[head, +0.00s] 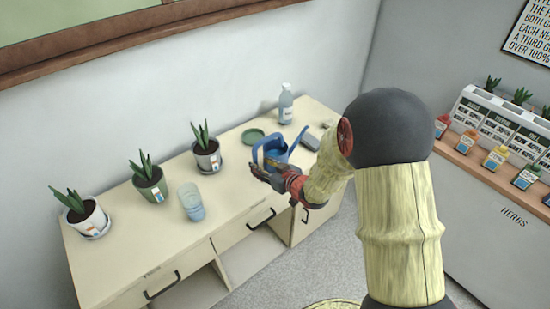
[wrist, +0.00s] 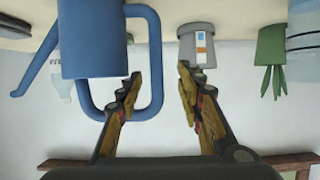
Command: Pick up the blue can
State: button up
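The blue can is a blue watering can (head: 276,150) with a spout and a loop handle, standing on the cream desk. In the wrist view, which is upside down, the can (wrist: 92,45) is at the left with its handle in the middle. My gripper (wrist: 158,73) is open, and the handle's long bar shows between its two fingers in the picture. One finger overlaps the handle's opening; the other is outside it. I cannot tell whether either finger touches the handle. In the head view my gripper (head: 272,176) is at the can's near side, partly hiding it.
On the desk (head: 160,235) are potted plants (head: 150,180), a light-blue cup (head: 191,203), a bottle (head: 286,104), a green saucer (head: 252,136) and a small grey item (head: 311,142). A wall stands behind. A herb counter (head: 495,185) is at the right.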

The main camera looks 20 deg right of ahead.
aim_at(257, 161)
jog(key=x, duration=0.2)
jog(key=b+x, duration=0.1)
jog(key=x, duration=0.3)
jog(key=shift+d+b, duration=0.25)
jog(key=shift+b, duration=0.15)
jog(key=shift+c, duration=1.2)
grip_shut()
jog(key=shift+r, duration=0.15)
